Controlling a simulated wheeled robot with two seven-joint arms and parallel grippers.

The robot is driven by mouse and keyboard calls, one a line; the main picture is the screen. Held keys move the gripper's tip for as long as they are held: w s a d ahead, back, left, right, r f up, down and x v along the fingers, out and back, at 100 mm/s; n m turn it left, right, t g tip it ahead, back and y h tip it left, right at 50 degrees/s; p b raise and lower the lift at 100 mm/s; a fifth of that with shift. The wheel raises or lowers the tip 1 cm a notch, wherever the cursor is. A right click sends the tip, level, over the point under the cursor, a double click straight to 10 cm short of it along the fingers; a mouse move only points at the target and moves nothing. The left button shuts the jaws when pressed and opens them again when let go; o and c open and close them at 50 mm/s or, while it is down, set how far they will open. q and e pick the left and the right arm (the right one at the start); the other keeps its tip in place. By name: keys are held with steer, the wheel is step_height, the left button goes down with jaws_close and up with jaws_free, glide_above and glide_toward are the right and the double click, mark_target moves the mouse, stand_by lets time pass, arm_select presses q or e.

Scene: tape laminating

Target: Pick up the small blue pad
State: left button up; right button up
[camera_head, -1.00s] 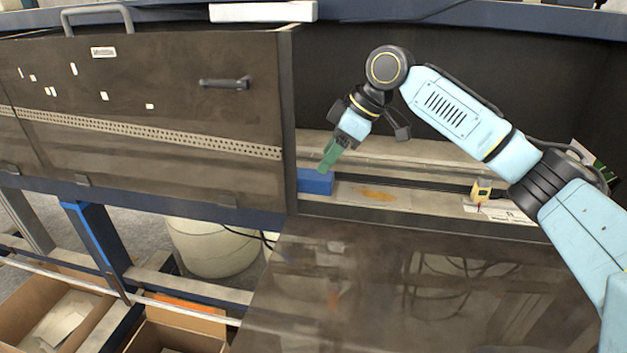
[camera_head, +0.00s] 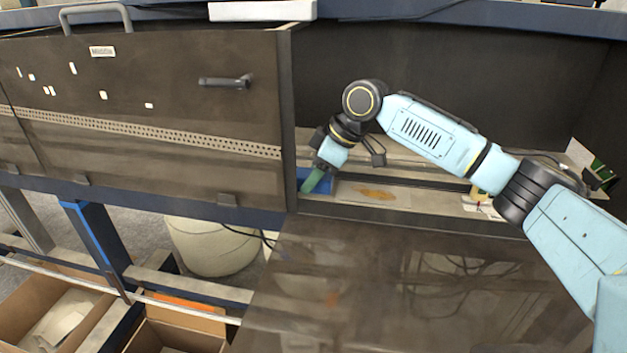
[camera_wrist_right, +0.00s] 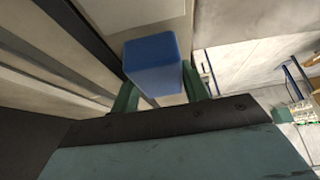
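The small blue pad (camera_head: 326,187) sits at the left end of the light ledge inside the machine opening, partly hidden by my right gripper. My right gripper (camera_head: 310,184) points down at the pad with its green fingers in front of it. In the right wrist view, the blue pad (camera_wrist_right: 152,62) lies between the two spread green fingers of the right gripper (camera_wrist_right: 158,80). The gripper looks open, with one finger on each side of the pad; whether they touch it is unclear. My left gripper is not in view.
A dark cabinet panel (camera_head: 150,110) with a handle stands directly left of the pad. An orange-brown patch (camera_head: 375,193) lies on the ledge to the right. A dark glossy surface (camera_head: 420,290) lies in front.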

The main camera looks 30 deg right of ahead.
steer(key=shift+c, duration=0.7)
steer(key=shift+r, duration=0.1)
steer(key=shift+d+r, duration=0.1)
steer(key=shift+r, duration=0.05)
steer(key=r, duration=0.4)
steer(key=d+r, duration=0.1)
steer(key=r, duration=0.1)
steer(key=shift+s+r, duration=0.25)
steer(key=shift+s, duration=0.1)
steer(key=s+d+b, duration=0.1)
steer(key=s+d, duration=0.2)
steer(key=d, duration=0.1)
steer(key=s+d, duration=0.4)
steer(key=d, duration=0.1)
steer(key=s+d+b, duration=0.1)
steer(key=s+d, duration=0.2)
steer(key=d, duration=0.2)
steer(key=shift+s+b, duration=0.35)
steer(key=shift+s, duration=0.05)
steer(key=shift+s+d, duration=0.3)
steer(key=shift+d, duration=0.1)
